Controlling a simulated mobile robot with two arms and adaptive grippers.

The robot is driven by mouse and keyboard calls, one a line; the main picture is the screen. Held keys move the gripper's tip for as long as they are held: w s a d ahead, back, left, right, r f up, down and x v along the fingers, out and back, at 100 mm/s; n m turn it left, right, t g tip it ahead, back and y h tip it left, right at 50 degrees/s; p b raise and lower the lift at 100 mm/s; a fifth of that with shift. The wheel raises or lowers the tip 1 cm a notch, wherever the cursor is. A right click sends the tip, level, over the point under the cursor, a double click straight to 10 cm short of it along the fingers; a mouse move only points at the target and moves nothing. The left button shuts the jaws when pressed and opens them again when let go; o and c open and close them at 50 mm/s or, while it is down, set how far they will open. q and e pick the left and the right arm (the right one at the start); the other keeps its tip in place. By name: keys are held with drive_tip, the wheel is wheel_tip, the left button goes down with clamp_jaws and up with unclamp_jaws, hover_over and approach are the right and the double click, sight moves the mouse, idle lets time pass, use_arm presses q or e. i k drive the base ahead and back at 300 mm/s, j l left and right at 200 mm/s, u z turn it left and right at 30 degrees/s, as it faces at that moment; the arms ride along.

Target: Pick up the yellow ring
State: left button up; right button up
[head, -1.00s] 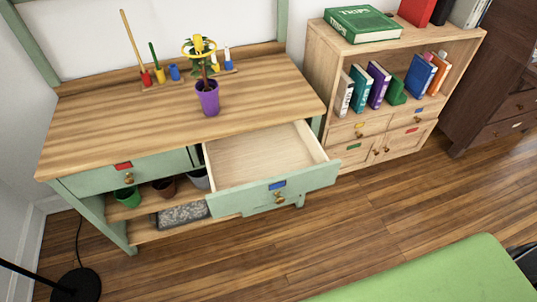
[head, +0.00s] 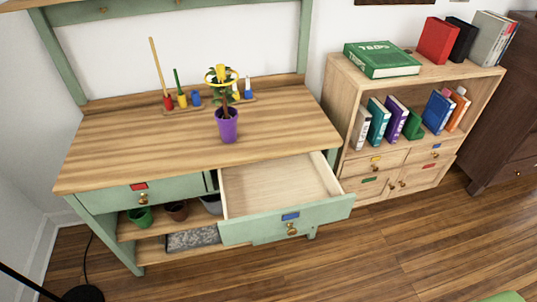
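The yellow ring (head: 207,76) sits around the upper leaves of a small green plant (head: 226,95). The plant grows in a purple pot (head: 227,125) that stands upright on the wooden top of a green workbench (head: 105,155). The leaves hide part of the ring. Neither of my grippers is in the head view.
The bench's right drawer (head: 285,185) is pulled out and looks empty. A rack with colored tools (head: 181,100) stands behind the pot. A bookshelf (head: 345,80) with books stands at the right. The bench top around the pot is mostly clear, and wooden floor (head: 400,250) is open in front.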

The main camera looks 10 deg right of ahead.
sight(220, 69)
drive_tip(key=i+l, duration=0.4)
drive_tip(key=l, duration=0.25)
drive_tip(key=i+l, duration=0.2)
drive_tip(key=l+u, duration=0.05)
drive_tip(key=l, duration=0.05)
